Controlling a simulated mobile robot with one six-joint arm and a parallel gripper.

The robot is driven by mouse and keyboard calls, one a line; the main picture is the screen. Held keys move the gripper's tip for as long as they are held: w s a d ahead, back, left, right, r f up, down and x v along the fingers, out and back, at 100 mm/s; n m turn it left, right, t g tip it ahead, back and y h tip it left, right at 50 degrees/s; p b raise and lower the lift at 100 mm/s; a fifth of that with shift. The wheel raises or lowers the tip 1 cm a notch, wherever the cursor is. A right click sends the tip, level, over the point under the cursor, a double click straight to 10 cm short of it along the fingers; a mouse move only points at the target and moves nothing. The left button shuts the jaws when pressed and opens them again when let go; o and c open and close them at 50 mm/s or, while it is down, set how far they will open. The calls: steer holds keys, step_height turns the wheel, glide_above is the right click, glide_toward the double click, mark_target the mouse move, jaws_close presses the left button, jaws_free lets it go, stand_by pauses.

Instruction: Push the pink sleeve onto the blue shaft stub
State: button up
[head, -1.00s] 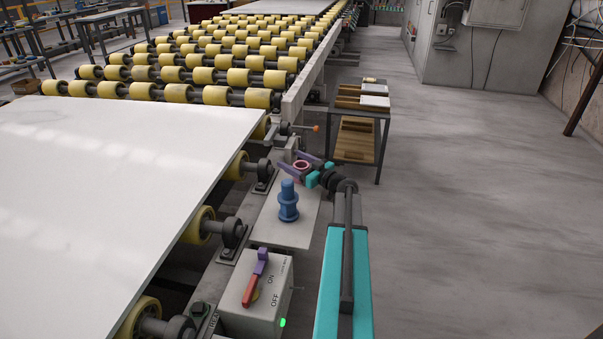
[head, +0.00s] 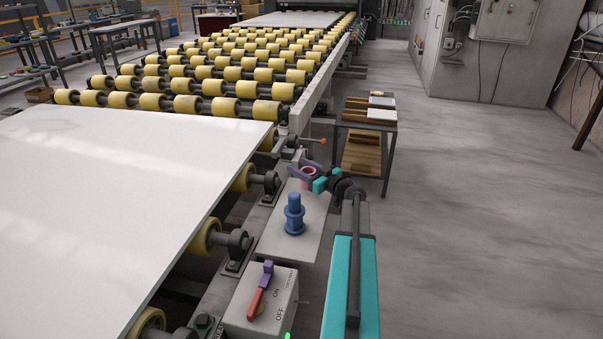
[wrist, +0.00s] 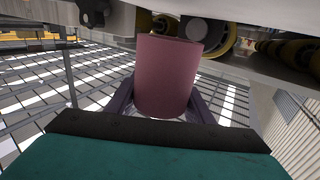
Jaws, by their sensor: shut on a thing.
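The pink sleeve (head: 308,171) is between the purple fingers of my gripper (head: 305,173), which is shut on it. In the head view it sits behind the blue shaft stub and apart from it. In the wrist view the sleeve (wrist: 166,77) fills the middle, with the purple fingers on both sides of its lower end. The blue shaft stub (head: 294,214) stands upright on a grey plate (head: 270,237), wider at its collared base than at its top. The stub cannot be made out in the wrist view.
A switch box (head: 260,302) with a red and purple lever stands in front of the plate. The white slab (head: 120,200) lies on yellow rollers to the left. A small table (head: 365,127) stands behind my gripper. Open floor (head: 480,210) lies to the right.

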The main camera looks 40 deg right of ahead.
steer(key=s+a+r, duration=0.2)
steer(key=s+a, duration=0.6)
steer(key=s, duration=0.5)
steer(key=shift+s+a, duration=0.2)
steer(key=shift+s, duration=0.15)
stand_by(0.5)
